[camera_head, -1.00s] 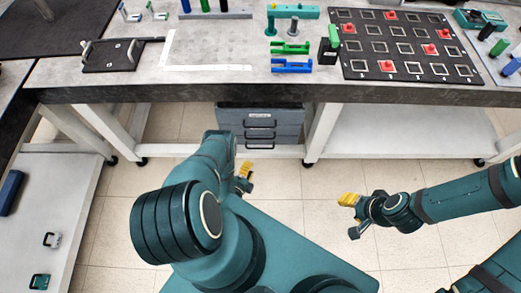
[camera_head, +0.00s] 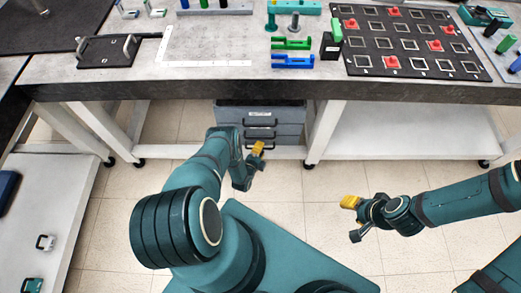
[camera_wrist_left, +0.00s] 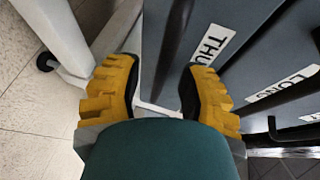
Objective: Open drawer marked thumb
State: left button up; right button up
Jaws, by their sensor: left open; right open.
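A grey drawer cabinet (camera_head: 290,118) stands under the table, with dark bar handles on its front. In the left wrist view a drawer front (camera_wrist_left: 215,20) carries a white label reading "THU" (camera_wrist_left: 212,45), its end hidden by my right-hand finger. A dark handle bar (camera_wrist_left: 175,40) beside that label runs between my fingertips in the picture; I cannot tell whether they touch it. My left gripper (camera_head: 258,148) is open, just in front of the cabinet; its yellow fingers also show in the left wrist view (camera_wrist_left: 160,75). My right gripper (camera_head: 354,217) is open and empty over the floor.
Another drawer label reads "LONG" (camera_wrist_left: 282,85). The tabletop (camera_head: 210,78) above holds a black grid board (camera_head: 410,45) and coloured parts. White table legs (camera_head: 324,130) flank the cabinet. The tiled floor (camera_head: 310,190) between my arms is clear.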

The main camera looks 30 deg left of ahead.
pick_arm(q)
jog(key=shift+w, duration=0.25)
grip_shut()
jog(key=shift+s, duration=0.15)
